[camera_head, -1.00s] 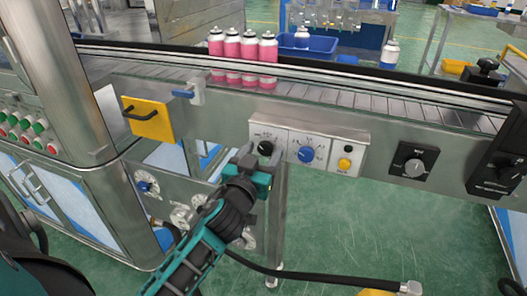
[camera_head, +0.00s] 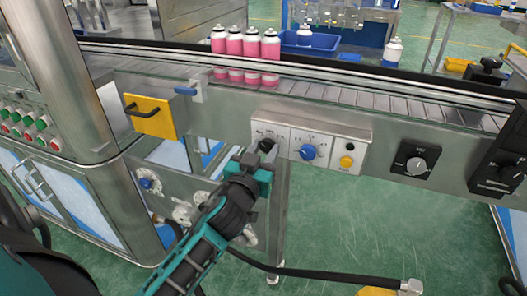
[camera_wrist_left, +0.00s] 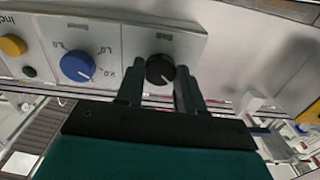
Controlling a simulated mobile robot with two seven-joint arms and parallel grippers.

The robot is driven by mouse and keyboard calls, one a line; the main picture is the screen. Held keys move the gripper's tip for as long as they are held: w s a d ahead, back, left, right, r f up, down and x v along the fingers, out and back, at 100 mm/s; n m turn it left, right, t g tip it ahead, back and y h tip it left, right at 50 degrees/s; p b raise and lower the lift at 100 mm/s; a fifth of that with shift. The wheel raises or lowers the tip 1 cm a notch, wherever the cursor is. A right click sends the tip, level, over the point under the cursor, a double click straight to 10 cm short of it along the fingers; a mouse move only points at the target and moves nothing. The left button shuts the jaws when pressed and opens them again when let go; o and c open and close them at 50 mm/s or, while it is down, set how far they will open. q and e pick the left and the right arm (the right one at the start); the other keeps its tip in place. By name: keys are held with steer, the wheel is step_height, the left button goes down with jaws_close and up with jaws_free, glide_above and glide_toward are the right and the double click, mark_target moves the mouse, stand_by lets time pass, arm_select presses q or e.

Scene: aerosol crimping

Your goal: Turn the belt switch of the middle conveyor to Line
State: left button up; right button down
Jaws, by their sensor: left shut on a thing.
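The belt switch, a black knob (camera_head: 266,145), sits at the left end of the grey control panel (camera_head: 345,125) on the front of the conveyor (camera_head: 225,120). It also shows in the left wrist view (camera_wrist_left: 160,68), with a light pointer mark toward its lower right there. My left gripper (camera_head: 263,157) reaches it from below, and in the left wrist view its fingers (camera_wrist_left: 160,88) stand on both sides of the knob, shut on it. The knob's labels are too small or partly hidden to read. My right gripper is not in view.
A blue dial (camera_head: 308,152) and a yellow button (camera_head: 346,161) sit to the right of the switch. A yellow box (camera_head: 152,117) sticks out at left. Several pink cans (camera_head: 250,45) stand on the belt. A black hose (camera_head: 310,273) runs below.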

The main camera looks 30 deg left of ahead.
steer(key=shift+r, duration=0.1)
arm_select(q)
steer(key=m+p, duration=0.1)
steer(key=m, duration=0.2)
steer(key=shift+r+m+p, duration=0.15)
steer(key=shift+m+p, duration=0.2)
steer(key=shift+m, duration=0.05)
steer(key=m, duration=0.2)
steer(key=shift+m+p, duration=0.3)
steer(key=shift+p, duration=0.1)
steer(key=shift+m, duration=0.6)
steer(key=shift+m+p, duration=0.35)
steer(key=shift+m, duration=0.55)
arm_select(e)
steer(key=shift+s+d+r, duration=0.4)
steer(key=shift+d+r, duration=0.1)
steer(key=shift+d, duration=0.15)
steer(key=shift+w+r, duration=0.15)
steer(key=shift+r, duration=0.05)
arm_select(q)
steer(key=o, duration=1)
steer(key=shift+o, duration=0.2)
